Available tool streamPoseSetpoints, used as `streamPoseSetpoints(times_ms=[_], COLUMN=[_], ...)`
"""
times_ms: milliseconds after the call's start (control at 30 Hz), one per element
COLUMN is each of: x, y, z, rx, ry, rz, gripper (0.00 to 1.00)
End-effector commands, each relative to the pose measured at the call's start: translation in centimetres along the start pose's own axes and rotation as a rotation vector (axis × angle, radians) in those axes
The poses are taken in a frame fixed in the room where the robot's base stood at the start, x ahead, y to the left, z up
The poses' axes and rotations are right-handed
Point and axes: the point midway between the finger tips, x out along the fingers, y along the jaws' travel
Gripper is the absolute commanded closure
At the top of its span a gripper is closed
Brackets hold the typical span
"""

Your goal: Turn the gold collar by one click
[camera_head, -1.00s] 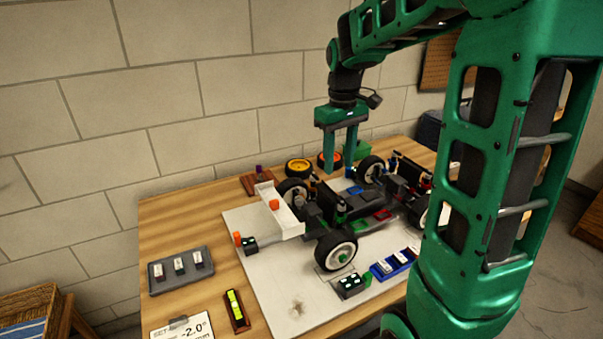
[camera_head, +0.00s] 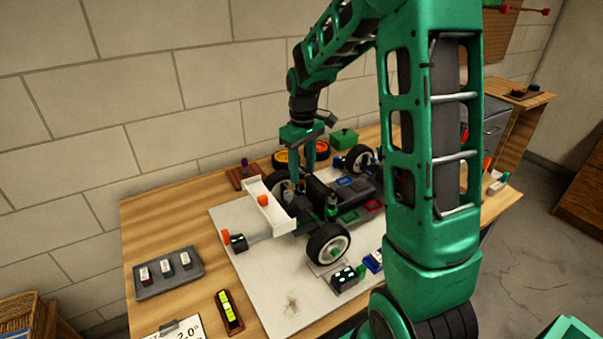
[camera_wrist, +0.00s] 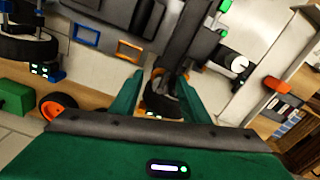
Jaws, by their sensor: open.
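The RC car (camera_head: 345,195) stands on a pale board on the bench, with its white rear wing (camera_head: 268,208) toward the left. My gripper (camera_head: 301,175) is over the rear of the car, fingers pointing down, open. In the wrist view its two green fingers (camera_wrist: 158,82) are spread on either side of a dark upright part of the car (camera_wrist: 160,95), with a wheel below. I cannot tell whether the fingers touch it. I cannot make out the gold collar clearly in either view; it may be hidden between the fingers.
A rear wheel (camera_head: 327,245) and the wing are close to my gripper. Loose orange-rimmed wheels and a green box (camera_head: 343,138) lie behind. A grey tray (camera_head: 167,272), a yellow level (camera_head: 229,310) and a setup card (camera_head: 178,330) lie at left.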

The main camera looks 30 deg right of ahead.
Motion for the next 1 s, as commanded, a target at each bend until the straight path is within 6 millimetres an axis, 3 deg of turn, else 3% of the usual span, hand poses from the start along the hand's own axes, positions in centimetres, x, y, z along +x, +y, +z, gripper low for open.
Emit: streamPoseSetpoints(times_ms=[167, 467, 633, 1000], x=[1.13, 1.28, 1.27, 1.26], y=[0.01, 0.05, 0.09, 0.14], z=[0.04, 0.07, 0.09, 0.11], rx=[0.001, 0.001, 0.002, 0.051], ry=[0.000, 0.000, 0.000, 0.000], rz=[0.000, 0.000, 0.000, 0.000], gripper=[0.58, 0.58, 0.98, 0.99])
